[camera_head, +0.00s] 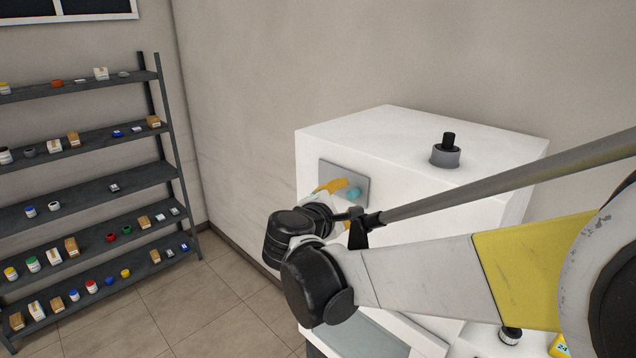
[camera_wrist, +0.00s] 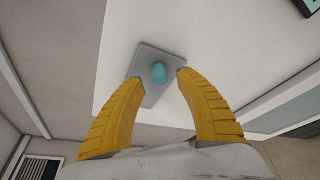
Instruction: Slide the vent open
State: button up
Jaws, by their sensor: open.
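The vent is a grey plate (camera_head: 328,172) with a round teal knob (camera_head: 354,193), on the front face of a large white cabinet (camera_head: 400,150). In the wrist view the plate (camera_wrist: 150,93) lies ahead with the knob (camera_wrist: 159,72) near its middle. My gripper (camera_head: 344,187) is at the plate, and its yellow finger partly covers it in the head view. In the wrist view my gripper (camera_wrist: 160,78) is open, one fingertip on each side of the knob, with gaps between. I cannot tell how far the fingertips are from the plate.
A black and grey round fitting (camera_head: 446,155) stands on the cabinet top. A dark shelf rack (camera_head: 85,198) with many small jars and boxes stands at the left wall. The tiled floor (camera_head: 190,300) between rack and cabinet is clear. My arm crosses the cabinet's right side.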

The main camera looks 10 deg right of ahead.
aim_at(350, 196)
jog(key=shift+x, duration=1.7)
jog(key=shift+c, duration=0.5)
jog(key=shift+s+r, duration=0.1)
grip_shut()
